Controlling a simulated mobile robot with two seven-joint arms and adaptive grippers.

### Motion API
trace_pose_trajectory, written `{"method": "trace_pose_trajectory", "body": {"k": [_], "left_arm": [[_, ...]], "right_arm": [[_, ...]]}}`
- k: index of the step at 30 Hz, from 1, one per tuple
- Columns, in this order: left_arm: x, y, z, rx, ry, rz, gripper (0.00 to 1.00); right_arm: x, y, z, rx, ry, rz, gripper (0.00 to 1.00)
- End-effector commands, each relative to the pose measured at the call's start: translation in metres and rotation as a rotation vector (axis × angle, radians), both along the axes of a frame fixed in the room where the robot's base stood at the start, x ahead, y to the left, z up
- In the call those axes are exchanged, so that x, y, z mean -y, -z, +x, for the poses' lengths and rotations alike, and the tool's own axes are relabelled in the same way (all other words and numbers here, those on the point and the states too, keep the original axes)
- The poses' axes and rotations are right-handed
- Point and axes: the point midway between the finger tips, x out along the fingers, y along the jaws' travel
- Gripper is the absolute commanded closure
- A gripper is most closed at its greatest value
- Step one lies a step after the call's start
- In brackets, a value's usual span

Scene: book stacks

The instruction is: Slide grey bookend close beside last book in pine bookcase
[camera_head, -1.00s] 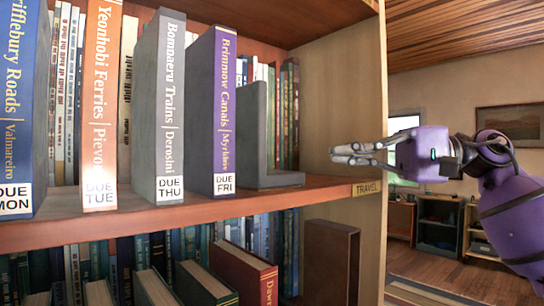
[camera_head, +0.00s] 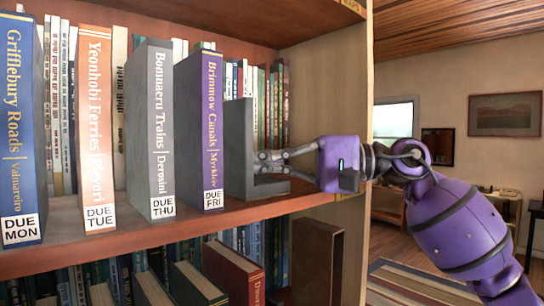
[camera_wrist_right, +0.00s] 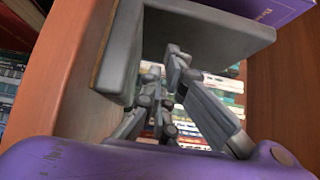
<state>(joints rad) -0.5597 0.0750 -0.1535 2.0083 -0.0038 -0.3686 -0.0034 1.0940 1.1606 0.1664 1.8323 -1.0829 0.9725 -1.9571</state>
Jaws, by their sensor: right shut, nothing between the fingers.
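The grey L-shaped bookend (camera_head: 238,140) stands upright on the upper shelf, just right of the purple book Brimmow Canals (camera_head: 212,130). Its foot points right. I cannot tell whether its upright touches the book. My right gripper (camera_head: 262,162) reaches in from the right, over the foot, with its fingertips at or very near the upright. It is shut with nothing held. In the right wrist view the fingers (camera_wrist_right: 165,84) are inside the angle of the bookend (camera_wrist_right: 205,28), and the purple book (camera_wrist_right: 268,10) shows beyond it. My left gripper is out of view.
The pine bookcase's side panel (camera_head: 335,90) stands behind and right of my gripper. Grey, orange and blue books stand left of the purple one. Thin books (camera_head: 275,105) line the back of the shelf. A lower shelf holds more books.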

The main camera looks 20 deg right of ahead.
Motion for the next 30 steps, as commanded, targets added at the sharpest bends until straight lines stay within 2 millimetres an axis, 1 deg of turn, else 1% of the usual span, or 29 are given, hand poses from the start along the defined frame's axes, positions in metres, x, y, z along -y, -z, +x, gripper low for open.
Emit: {"method": "trace_pose_trajectory", "body": {"k": [8,11,15,18,25,30], "left_arm": [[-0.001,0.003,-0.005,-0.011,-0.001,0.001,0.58],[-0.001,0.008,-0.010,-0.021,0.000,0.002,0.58],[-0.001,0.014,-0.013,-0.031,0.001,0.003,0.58],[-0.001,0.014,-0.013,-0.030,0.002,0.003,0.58],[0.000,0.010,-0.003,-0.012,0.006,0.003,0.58],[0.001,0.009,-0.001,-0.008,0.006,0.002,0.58]], "right_arm": [[-0.001,0.001,0.000,0.000,0.000,-0.001,1.00],[-0.013,0.002,-0.005,0.002,-0.003,-0.004,1.00],[-0.034,0.003,-0.012,0.001,-0.005,-0.004,1.00],[-0.039,0.002,-0.015,0.001,-0.003,-0.003,1.00],[-0.040,0.001,-0.015,0.000,-0.002,-0.001,1.00],[-0.039,0.001,-0.015,0.000,-0.002,-0.001,1.00]]}}
